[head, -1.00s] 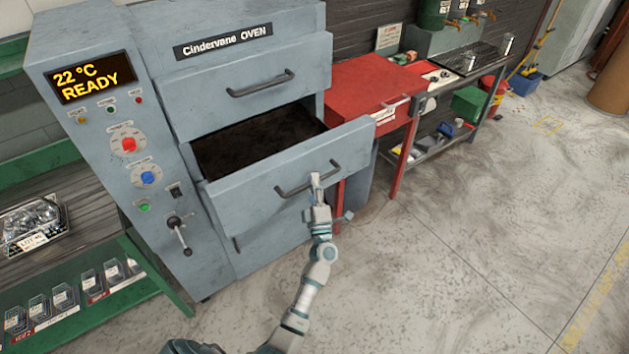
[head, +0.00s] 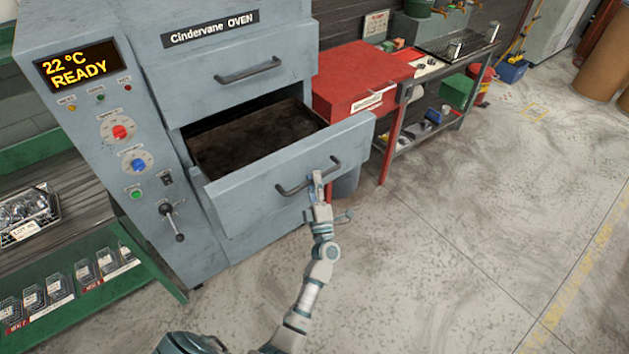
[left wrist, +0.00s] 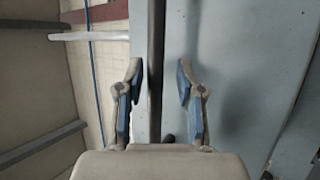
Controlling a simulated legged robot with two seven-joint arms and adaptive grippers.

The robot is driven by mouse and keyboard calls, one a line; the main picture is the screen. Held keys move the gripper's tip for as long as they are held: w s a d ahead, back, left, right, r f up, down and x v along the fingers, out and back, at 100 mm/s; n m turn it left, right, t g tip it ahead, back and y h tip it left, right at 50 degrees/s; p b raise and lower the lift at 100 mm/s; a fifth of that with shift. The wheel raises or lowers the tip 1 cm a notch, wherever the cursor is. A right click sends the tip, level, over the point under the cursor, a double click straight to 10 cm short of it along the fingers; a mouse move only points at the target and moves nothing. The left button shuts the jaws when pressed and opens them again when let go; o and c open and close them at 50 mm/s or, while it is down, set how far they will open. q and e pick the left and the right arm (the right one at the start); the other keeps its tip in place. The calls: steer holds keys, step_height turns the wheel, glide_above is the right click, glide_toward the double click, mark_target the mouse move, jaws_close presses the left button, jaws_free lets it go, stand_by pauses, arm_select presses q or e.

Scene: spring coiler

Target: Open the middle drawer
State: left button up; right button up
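The grey oven's middle drawer (head: 290,180) is pulled well out, and its dark inside (head: 255,140) shows in the head view. The bar handle (head: 295,188) is on its front. My left gripper (head: 319,182) is at the right part of this handle. In the left wrist view, the handle bar (left wrist: 155,60) runs between the two blue-padded fingers of the left gripper (left wrist: 160,82). A gap shows on both sides of the bar, wider on the right, so the fingers are open around it. My right gripper is not in view.
The upper drawer (head: 235,90) is shut above. The oven's control panel (head: 115,130) is on its left. A red cabinet (head: 355,75) stands to the right of the drawer. A green shelf (head: 150,270) with bins is at lower left. The floor (head: 450,230) on the right is clear.

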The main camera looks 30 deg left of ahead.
arm_select(q)
steer(key=v, duration=1.2)
steer(key=shift+d, duration=0.6)
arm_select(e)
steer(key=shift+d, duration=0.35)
arm_select(q)
steer(key=shift+a, duration=0.25)
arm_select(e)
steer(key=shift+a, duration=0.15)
